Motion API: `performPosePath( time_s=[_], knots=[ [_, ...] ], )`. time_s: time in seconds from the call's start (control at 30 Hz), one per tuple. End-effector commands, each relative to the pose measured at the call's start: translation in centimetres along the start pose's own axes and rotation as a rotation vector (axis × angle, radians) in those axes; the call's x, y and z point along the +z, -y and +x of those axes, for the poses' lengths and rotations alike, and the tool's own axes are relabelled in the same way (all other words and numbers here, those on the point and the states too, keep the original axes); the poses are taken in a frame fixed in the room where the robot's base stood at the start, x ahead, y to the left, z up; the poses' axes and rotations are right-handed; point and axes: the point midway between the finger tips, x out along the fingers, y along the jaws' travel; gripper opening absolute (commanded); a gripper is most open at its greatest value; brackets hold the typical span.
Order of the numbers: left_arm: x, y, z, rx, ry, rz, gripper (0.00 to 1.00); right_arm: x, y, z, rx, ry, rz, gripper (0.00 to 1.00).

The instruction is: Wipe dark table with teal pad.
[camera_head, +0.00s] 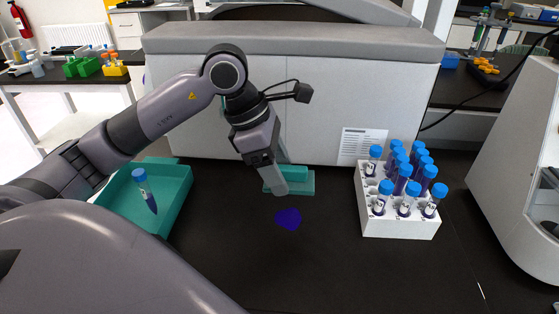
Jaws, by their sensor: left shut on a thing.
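My left gripper (277,185) reaches down from the upper left and is shut on the teal pad (303,184). The pad is a flat teal block with a raised part on top; the fingers hide part of it. It is at the back of the dark table (330,260), close to the front of the large grey-white machine. I cannot tell whether the pad touches the table. A dark blue-purple spot (288,219) lies on the table just in front of the pad, apart from it. My right gripper is not in view.
A white rack (400,226) with several blue-capped tubes stands right of the pad. A green tray (178,190) at left holds a tilted blue-capped tube (145,190). The machine (320,100) closes off the back. The table's front middle is clear.

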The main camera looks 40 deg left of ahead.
Motion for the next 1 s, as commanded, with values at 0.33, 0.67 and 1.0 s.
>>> performPosePath(
  time_s=[0.33,0.67,1.0],
  knots=[
    [-0.9,0.1,2.0,-0.005,-0.002,0.005,0.08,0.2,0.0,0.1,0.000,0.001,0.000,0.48],
    [-2.4,0.0,5.6,-0.001,0.000,0.006,0.08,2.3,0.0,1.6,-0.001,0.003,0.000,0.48],
    [-2.4,0.0,5.7,-0.002,0.000,0.006,0.08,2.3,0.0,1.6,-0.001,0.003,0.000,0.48]
  ],
)
